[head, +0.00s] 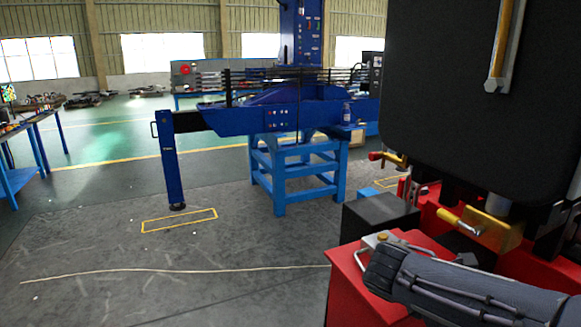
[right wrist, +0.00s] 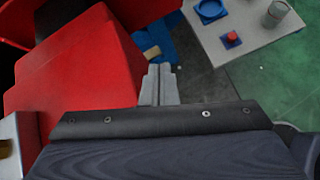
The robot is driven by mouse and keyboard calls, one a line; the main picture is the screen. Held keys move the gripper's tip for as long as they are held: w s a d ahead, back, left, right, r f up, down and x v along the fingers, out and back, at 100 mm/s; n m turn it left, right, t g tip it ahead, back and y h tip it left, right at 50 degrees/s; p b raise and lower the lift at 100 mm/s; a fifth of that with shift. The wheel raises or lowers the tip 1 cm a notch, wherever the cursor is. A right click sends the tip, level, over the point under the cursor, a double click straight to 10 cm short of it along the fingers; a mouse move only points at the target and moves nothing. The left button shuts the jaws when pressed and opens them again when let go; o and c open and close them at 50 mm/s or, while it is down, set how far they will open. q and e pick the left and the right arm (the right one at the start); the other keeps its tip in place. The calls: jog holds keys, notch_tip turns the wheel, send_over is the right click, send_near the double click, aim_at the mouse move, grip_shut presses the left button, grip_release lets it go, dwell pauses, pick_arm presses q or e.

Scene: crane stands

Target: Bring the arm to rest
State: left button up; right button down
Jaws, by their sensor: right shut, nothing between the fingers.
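My right gripper (right wrist: 159,82) shows in the right wrist view, with its two pale grey fingers together and nothing between them. It points away from the dark wrist housing. A large red body (right wrist: 80,80) lies to the left of the fingers, and I cannot tell how far below or beside them it is. The fingers show no clear contact with anything. In the head view the gripper is not visible. My left gripper is in neither view.
Red machinery (head: 350,285) with levers and a large black panel (head: 450,90) fills the right side. A blue crane (head: 265,118) has a leg (head: 172,165) beside a yellow floor rectangle (head: 180,220). A pale table top (right wrist: 215,55) carries blue items. Floor at left front is clear.

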jog(key=s+a+f+m+y, duration=0.1)
jog(key=s+f+m+y, duration=0.3)
jog(key=s, duration=0.3)
jog(key=s+a+f+m+y, duration=0.2)
jog(key=s+f+m+y, duration=0.15)
jog(key=s+m, duration=0.3)
jog(key=s+a+m+t+y, duration=0.3)
jog(key=s+a+m+y, duration=0.2)
jog(key=a+m, duration=0.2)
jog(key=shift+r+m+y, duration=0.25)
jog(key=shift+m+y, duration=0.1)
jog(key=shift+m, duration=0.7)
